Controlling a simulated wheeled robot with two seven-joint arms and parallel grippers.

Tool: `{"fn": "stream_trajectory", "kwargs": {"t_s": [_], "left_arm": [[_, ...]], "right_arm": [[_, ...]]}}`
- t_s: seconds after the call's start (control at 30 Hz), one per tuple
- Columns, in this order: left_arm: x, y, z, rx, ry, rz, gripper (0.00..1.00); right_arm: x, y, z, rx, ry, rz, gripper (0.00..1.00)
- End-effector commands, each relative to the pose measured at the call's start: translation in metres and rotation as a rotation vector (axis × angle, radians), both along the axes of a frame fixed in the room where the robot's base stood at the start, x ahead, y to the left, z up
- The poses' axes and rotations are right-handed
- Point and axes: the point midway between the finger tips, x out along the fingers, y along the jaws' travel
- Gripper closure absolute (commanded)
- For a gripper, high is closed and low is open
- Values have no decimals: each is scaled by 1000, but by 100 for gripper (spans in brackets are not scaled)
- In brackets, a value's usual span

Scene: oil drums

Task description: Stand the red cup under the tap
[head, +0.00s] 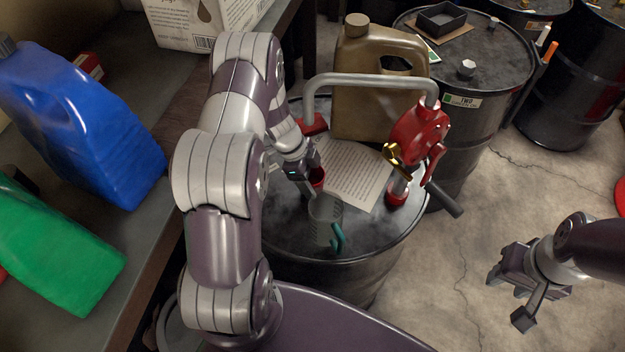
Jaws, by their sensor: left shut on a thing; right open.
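The red cup (318,177) is upright at the top of the near drum (385,240), partly hidden by my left gripper (310,186), which is shut on it. I cannot tell whether its base touches the drum top. A red hand pump (418,133) stands on the drum's right side, with a brass-coloured fitting (391,152). Its grey spout pipe (365,79) runs left and bends down behind the cup and gripper. My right gripper (520,285) is open and empty, above the floor at the right, away from the drum.
A grey measuring jug (324,217) with a teal handle stands just in front of the cup. A printed sheet (358,176) and a tan jerrycan (372,95) are behind. Another drum (480,110) stands at back right. Blue (75,115) and green (55,245) containers are at left.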

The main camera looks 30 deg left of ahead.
Motion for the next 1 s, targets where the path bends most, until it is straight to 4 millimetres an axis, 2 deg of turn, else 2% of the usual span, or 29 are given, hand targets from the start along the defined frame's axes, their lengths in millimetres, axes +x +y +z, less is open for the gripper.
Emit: {"fn": "stream_trajectory", "kwargs": {"t_s": [0.13, 0.5, 0.53, 0.6, 0.87, 1.0], "left_arm": [[0, 0, -19, 0, 0, 1, 62], [1, 0, -25, 0, 0, -1, 62], [1, 0, -24, 0, 0, -1, 20], [1, 0, -24, 0, 0, -1, 5], [1, 0, -23, 0, -1, 0, 5], [1, 6, -7, 1, -4, 1, 5]], "right_arm": [[0, 0, 3, 0, 0, 0, 57], [0, 0, 1, 0, 0, 0, 57], [0, 0, 2, 0, 0, 0, 57], [0, 0, 2, 0, 0, 0, 57], [0, 0, 2, 0, 0, 0, 57], [0, 0, 2, 0, 0, 0, 57]]}}
